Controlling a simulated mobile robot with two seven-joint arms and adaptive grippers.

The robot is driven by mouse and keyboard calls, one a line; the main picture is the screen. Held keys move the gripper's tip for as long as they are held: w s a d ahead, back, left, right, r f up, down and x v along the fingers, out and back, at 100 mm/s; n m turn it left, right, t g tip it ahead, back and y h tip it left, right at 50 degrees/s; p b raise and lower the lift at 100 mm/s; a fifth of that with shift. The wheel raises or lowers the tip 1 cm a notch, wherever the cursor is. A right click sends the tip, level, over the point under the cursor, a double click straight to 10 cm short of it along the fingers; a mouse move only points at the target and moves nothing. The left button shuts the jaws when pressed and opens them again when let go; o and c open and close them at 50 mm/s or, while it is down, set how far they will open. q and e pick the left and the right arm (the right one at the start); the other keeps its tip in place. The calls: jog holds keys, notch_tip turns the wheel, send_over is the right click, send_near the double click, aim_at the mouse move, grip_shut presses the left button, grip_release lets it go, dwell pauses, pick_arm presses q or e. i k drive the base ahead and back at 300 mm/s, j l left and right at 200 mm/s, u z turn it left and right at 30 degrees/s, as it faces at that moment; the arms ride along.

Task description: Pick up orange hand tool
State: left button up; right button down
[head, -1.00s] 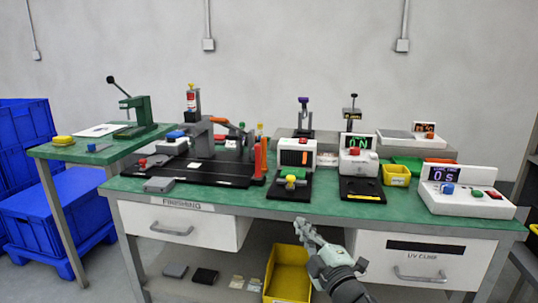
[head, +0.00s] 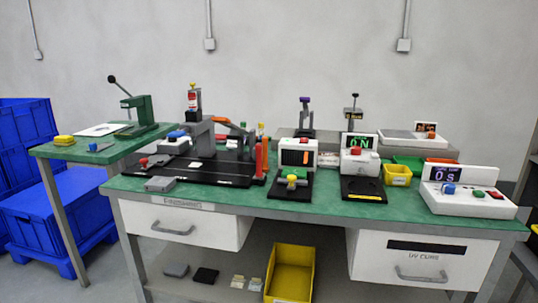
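An orange elongated handle-like piece (head: 222,122) shows at the top of the dark grey fixture on the green workbench, left of centre. A red-orange upright piece (head: 259,158) stands at the right end of the same fixture's black base. I cannot tell which of these, if either, is the orange hand tool. Neither gripper is in view.
The green workbench (head: 330,207) holds the black base (head: 215,175), a white box with a display (head: 298,152), a yellow bin (head: 398,175) and a control box (head: 465,200). A yellow crate (head: 290,268) sits below. A side table (head: 100,155) stands left.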

aim_at(266, 167)
jog(key=i+j+z, duration=0.2)
jog(key=i+j, duration=0.7)
jog(key=i+j+z, duration=0.1)
jog(key=z, duration=1.55)
